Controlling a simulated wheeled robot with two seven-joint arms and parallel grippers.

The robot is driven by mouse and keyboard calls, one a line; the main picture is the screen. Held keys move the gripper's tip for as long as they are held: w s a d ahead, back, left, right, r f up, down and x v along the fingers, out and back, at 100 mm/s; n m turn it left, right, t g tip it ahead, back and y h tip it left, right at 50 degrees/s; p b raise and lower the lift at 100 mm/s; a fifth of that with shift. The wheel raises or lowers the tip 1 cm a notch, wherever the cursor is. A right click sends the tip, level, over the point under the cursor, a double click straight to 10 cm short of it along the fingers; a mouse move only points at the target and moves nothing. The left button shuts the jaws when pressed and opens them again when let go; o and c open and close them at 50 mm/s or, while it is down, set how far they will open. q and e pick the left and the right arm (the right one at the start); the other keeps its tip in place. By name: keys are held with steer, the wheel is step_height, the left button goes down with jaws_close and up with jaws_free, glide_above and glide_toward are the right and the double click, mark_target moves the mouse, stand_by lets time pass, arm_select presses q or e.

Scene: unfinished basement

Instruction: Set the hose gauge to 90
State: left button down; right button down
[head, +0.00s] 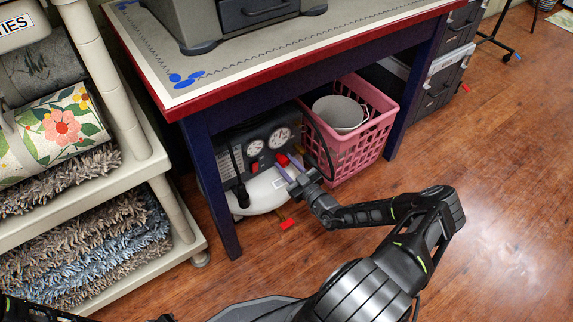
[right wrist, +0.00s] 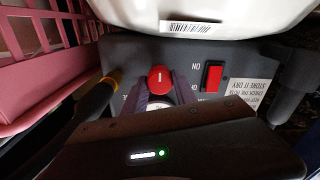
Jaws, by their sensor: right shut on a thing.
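A compressor with a dark front panel (head: 234,150) and a white tank (head: 262,192) stands on the floor under the table. Two round white gauges, a left one (head: 255,147) and a right one (head: 281,136), sit on its panel; their needles are too small to read. A red knob (right wrist: 160,77) lies between the purple fingers of my right gripper (right wrist: 160,91), which is shut on it. In the head view my right gripper (head: 293,172) reaches in at the panel's right side. A red switch (right wrist: 212,77) sits beside the knob. My left gripper does not show.
A pink basket (head: 366,128) with a white bucket (head: 338,113) stands right of the compressor. The blue table leg (head: 213,190) is close on the left, and the tabletop (head: 300,42) overhangs. A hose fitting (right wrist: 92,99) is near the fingers. Wood floor (head: 500,150) is free at right.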

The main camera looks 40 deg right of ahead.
steer(key=c, duration=1)
jaws_free()
steer(key=s+p, duration=0.2)
steer(key=s, duration=0.5)
steer(key=shift+s, duration=0.4)
steer(key=shift+a, duration=0.1)
